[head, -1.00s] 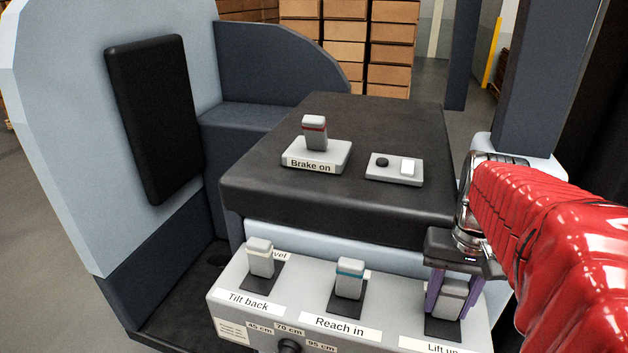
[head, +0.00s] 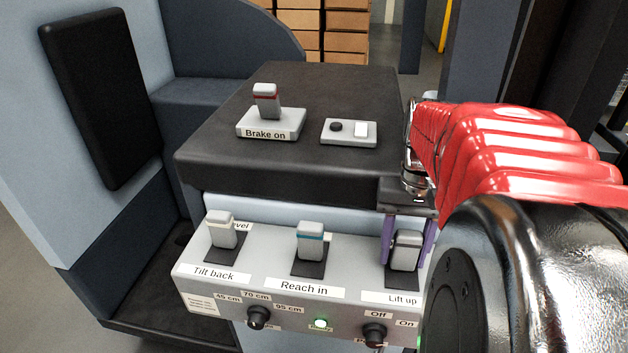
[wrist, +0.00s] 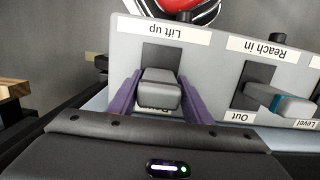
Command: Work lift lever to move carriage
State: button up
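The lift lever (head: 405,252) is a grey block handle on a dark plate above a "Lift up" label, at the right end of the control panel (head: 345,255). My gripper (head: 410,243) reaches it from above and behind, with one purple finger on each side. In the wrist view the lift lever (wrist: 159,95) fills the space between the fingers, which look closed against its sides. The lever's base is partly hidden.
The tilt lever (head: 221,232) and the teal-banded reach lever (head: 310,240) stand left of it. The brake lever (head: 266,102) and a small switch box (head: 348,131) sit on the dark console top (head: 315,85).

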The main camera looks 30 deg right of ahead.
jog(key=shift+o, duration=1.2)
notch_tip(320, 180, up, 14)
jog(key=w+d, duration=0.1)
jog(key=shift+w+f, duration=0.2)
jog(key=shift+d, duration=0.1)
